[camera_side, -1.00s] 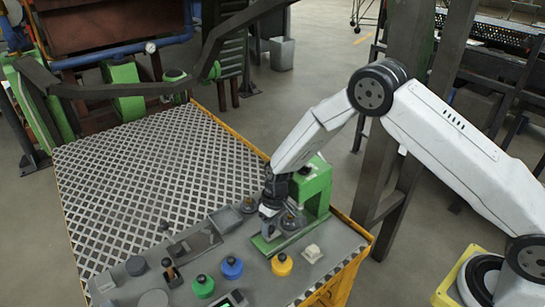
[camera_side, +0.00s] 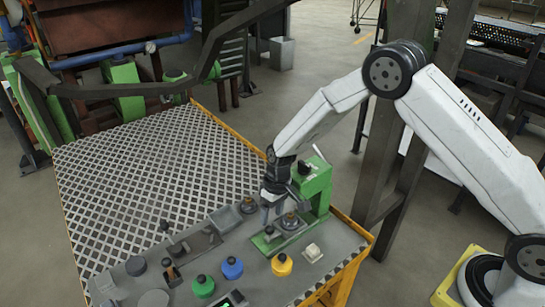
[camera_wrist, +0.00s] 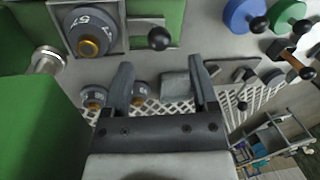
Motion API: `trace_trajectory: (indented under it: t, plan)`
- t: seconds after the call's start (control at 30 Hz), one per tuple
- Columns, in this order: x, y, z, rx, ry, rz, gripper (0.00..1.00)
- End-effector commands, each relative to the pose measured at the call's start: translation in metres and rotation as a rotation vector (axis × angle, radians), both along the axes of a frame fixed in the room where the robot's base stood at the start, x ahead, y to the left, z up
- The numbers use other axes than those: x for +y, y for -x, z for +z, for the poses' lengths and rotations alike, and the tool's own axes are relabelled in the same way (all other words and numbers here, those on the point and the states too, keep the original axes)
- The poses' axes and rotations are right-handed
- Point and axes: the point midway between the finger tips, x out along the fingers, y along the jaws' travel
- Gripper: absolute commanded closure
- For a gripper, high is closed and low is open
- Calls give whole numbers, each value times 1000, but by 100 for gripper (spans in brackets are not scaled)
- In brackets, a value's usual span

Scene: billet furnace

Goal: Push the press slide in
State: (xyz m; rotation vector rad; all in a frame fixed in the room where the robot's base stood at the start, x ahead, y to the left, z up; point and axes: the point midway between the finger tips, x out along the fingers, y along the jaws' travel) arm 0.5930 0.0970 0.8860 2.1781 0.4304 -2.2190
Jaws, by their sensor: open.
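The green press (camera_side: 318,188) stands at the right end of the grey console; in the wrist view its green body (camera_wrist: 35,130) fills the lower left. Its slide (camera_side: 287,226) carries a grey weight with a brass knob (camera_side: 290,220), also seen in the wrist view (camera_wrist: 87,35). A black ball knob (camera_side: 269,230) is on the slide's front; in the wrist view the knob (camera_wrist: 159,38) lies beyond my fingertips. My gripper (camera_side: 270,214) is open and empty, above and just left of the slide. I cannot tell exactly how far in the slide sits.
Blue (camera_side: 232,267), yellow (camera_side: 282,264) and green (camera_side: 203,286) knobbed pieces stand along the console front. A small white switch (camera_side: 312,252) is right of them. More grey weights stand left of the press. The perforated plate (camera_side: 150,170) behind is clear.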

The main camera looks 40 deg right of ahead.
Motion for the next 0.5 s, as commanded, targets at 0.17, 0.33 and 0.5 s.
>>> trace_trajectory:
  t: [0.17,0.33,0.5]
  plan:
    - [-4,-1,20,-2,0,-1,25]
    - [-6,-1,29,0,0,-1,25]
    - [-6,-1,30,0,0,-1,25]
